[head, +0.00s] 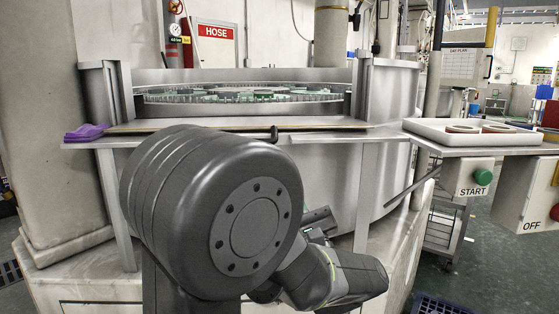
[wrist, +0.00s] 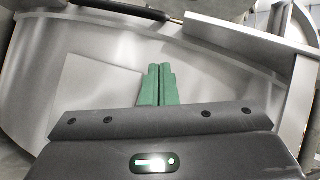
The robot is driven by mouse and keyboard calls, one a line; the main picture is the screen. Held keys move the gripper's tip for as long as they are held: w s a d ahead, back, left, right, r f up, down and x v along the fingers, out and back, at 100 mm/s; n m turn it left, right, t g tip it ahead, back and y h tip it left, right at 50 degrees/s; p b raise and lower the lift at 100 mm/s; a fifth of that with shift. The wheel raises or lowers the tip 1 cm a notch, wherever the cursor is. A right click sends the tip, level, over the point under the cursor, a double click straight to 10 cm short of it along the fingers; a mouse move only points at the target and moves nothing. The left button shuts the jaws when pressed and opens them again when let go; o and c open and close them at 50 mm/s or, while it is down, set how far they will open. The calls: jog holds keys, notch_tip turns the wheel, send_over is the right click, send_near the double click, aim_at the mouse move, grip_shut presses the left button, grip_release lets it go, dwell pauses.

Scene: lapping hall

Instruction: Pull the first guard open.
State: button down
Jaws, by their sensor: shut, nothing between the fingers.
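The round steel machine (head: 330,185) stands in front of me. Between its two upright posts, a wide opening shows a toothed ring and green discs (head: 250,95). I cannot tell for sure which panel is the first guard. A dark knob or handle end (head: 274,133) shows at the ledge below the opening, partly behind my arm. In the wrist view a dark rod (wrist: 125,10) with a brass-coloured tip crosses the top, beyond my fingers. My gripper (wrist: 160,68) has green fingers, shut together and empty, in front of a grey steel surface (wrist: 100,85). My arm hides much of the machine's front.
A purple cloth (head: 86,132) lies on the ledge at left. At right, a white tray (head: 425,128) with round parts stands on a shelf above a green START button (head: 483,177) and a red OFF button (head: 555,212). A wire cart (head: 440,222) stands behind.

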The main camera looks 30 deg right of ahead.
aim_at(276, 140)
jog(key=w+r, duration=0.5)
jog(key=r, duration=0.2)
jog(key=shift+w+a+b, duration=0.15)
jog(key=shift+a+b, duration=0.1)
jog(key=shift+b, duration=0.2)
notch_tip(276, 140, up, 2)
jog(key=p, duration=0.3)
jog(key=shift+g, duration=0.3)
jog(key=r+p, duration=0.1)
jog(key=p, duration=0.1)
jog(key=r+g+p, duration=0.1)
jog(key=r+m+p, duration=0.1)
jog(key=p, duration=0.1)
jog(key=shift+s+a+g+p, duration=0.1)
jog(key=shift+s+g+p, duration=0.2)
jog(key=shift+f, duration=0.1)
